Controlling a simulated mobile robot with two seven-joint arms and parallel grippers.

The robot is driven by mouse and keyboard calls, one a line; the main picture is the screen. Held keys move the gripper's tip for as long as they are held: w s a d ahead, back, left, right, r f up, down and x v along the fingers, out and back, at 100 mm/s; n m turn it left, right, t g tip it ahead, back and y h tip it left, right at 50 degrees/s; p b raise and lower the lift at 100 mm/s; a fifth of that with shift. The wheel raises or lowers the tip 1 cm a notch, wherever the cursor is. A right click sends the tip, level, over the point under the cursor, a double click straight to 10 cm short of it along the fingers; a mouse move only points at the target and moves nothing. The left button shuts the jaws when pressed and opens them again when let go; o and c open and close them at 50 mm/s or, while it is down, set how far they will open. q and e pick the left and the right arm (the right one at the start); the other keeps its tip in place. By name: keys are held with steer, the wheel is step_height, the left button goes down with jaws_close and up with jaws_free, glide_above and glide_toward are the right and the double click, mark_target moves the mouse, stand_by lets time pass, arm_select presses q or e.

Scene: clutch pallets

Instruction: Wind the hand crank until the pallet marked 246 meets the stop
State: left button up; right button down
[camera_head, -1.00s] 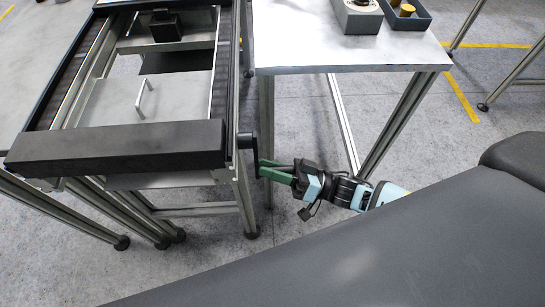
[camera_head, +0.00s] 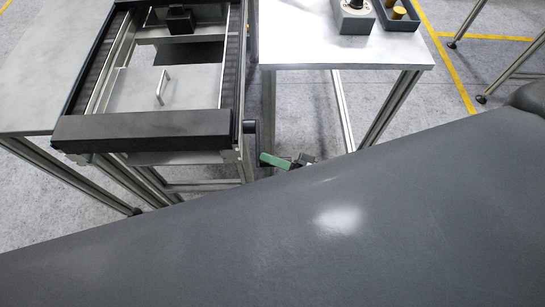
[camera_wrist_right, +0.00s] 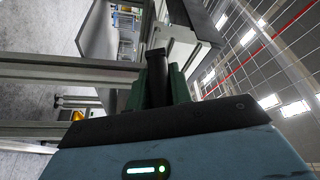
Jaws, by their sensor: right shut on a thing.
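The conveyor frame (camera_head: 73,88) stands at the left of the head view, with a dark bar (camera_head: 140,131) across its near end. A grey plate with an upright handle (camera_head: 161,87) lies between the rails. A black block (camera_head: 180,20) sits on a part farther back. No number 246 is readable, and I cannot tell which part is the stop. The crank (camera_head: 250,128) is at the frame's right near corner. My right gripper (camera_head: 272,160) has green fingers at the crank, shut on its black grip (camera_wrist_right: 157,72), seen in the wrist view. My left gripper is out of view.
A light table (camera_head: 330,50) stands right of the conveyor, carrying a grey box (camera_head: 354,18) and a dark tray (camera_head: 402,22) with yellowish round parts. Table legs stand close beyond the gripper. My grey body hides much of the foreground and most of my right arm.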

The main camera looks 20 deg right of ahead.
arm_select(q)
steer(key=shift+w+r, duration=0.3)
arm_select(e)
steer(key=shift+a+r+y, duration=0.1)
steer(key=shift+r+y, duration=0.2)
steer(key=shift+r, duration=0.45)
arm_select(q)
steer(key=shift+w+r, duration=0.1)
arm_select(e)
steer(key=shift+r, duration=0.2)
steer(key=c, duration=1.3)
jaws_free()
steer(key=shift+o, duration=0.2)
steer(key=shift+f, duration=0.2)
steer(key=shift+f, duration=0.1)
steer(key=shift+s+d+f, duration=0.2)
steer(key=shift+s+d, duration=0.2)
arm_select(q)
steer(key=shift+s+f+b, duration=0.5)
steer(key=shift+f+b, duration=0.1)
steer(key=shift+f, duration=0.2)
arm_select(e)
steer(key=r+v, duration=0.1)
steer(key=v, duration=0.5)
steer(key=shift+s+d+f, duration=0.15)
steer(key=shift+d+f, duration=0.15)
steer(key=shift+d, duration=0.05)
